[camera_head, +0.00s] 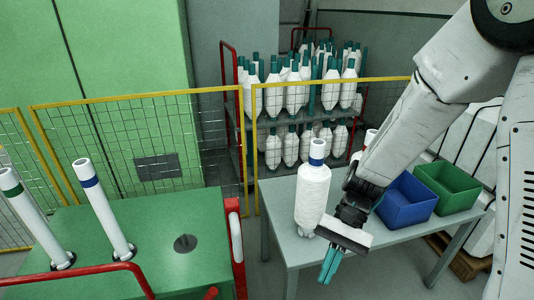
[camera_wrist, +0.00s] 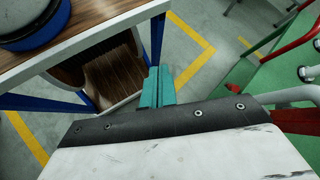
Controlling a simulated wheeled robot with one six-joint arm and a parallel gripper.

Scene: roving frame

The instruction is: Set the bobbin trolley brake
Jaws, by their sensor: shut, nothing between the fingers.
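A green-topped unit with red rails (camera_head: 160,228) stands at the lower left in the head view and carries two white tubes on pegs. It looks like a bobbin trolley. A red upright with a pale grey bar (camera_head: 236,238) is at its right edge; I cannot tell whether this is the brake. Red and grey tubing (camera_wrist: 290,100) shows at the right in the wrist view. My gripper (camera_head: 329,266) points down in front of the grey table, right of the green unit and apart from it. Its teal fingers (camera_wrist: 157,88) are together and empty.
The grey table (camera_head: 280,212) bears a white bobbin (camera_head: 312,200), a blue bin (camera_head: 405,203) and a green bin (camera_head: 447,187). A yellow mesh fence (camera_head: 150,96) stands behind, with a red-framed rack of bobbins (camera_head: 300,90) beyond. A wooden-topped bench (camera_wrist: 85,28) is close in the wrist view.

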